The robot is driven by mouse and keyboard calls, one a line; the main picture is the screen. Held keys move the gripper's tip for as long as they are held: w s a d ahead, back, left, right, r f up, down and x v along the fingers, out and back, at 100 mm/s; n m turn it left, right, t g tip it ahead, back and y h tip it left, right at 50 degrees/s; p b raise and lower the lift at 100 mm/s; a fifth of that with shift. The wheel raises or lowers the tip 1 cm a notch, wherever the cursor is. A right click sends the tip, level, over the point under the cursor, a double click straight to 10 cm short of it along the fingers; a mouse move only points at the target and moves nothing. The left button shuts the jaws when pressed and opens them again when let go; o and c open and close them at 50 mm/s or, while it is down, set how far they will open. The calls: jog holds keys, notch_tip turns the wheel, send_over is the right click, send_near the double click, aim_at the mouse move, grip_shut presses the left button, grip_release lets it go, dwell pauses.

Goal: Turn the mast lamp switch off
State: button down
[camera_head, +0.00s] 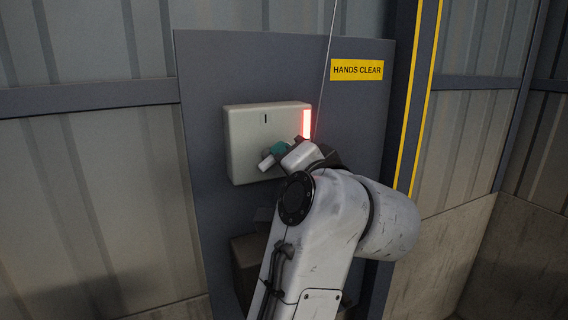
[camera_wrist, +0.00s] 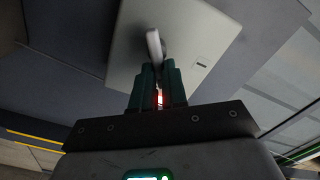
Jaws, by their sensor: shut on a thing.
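In the wrist view the box face (camera_wrist: 190,35) fills the upper middle. Its pale lever (camera_wrist: 154,42) stands out from the face, with its near end between my teal fingertips. My gripper (camera_wrist: 157,68) is shut on the lever. In the head view my gripper (camera_head: 277,150) is at the box's lower right, and my wrist hides part of that corner. The lever's pale end (camera_head: 266,162) shows beside the fingers.
A yellow HANDS CLEAR sign (camera_head: 357,70) is on the panel (camera_head: 205,75), above and right of the box. A thin line runs down in front of the panel. A dark box-like shape (camera_head: 247,262) sits below, partly behind my arm. A yellow-striped post (camera_head: 414,90) stands at right.

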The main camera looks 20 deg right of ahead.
jog(key=m+b, duration=0.1)
jog(key=m, duration=0.2)
jog(key=f+m+b, duration=0.1)
jog(key=m, duration=0.2)
jog(key=shift+d+f+m+b, duration=0.15)
jog(key=shift+d+m+b, duration=0.05)
jog(key=shift+m+b, duration=0.15)
dwell(0.5)
jog(key=c, duration=1.2)
grip_release()
jog(key=shift+o, duration=0.2)
jog(key=s+b, duration=0.3)
jog(key=s, duration=0.8)
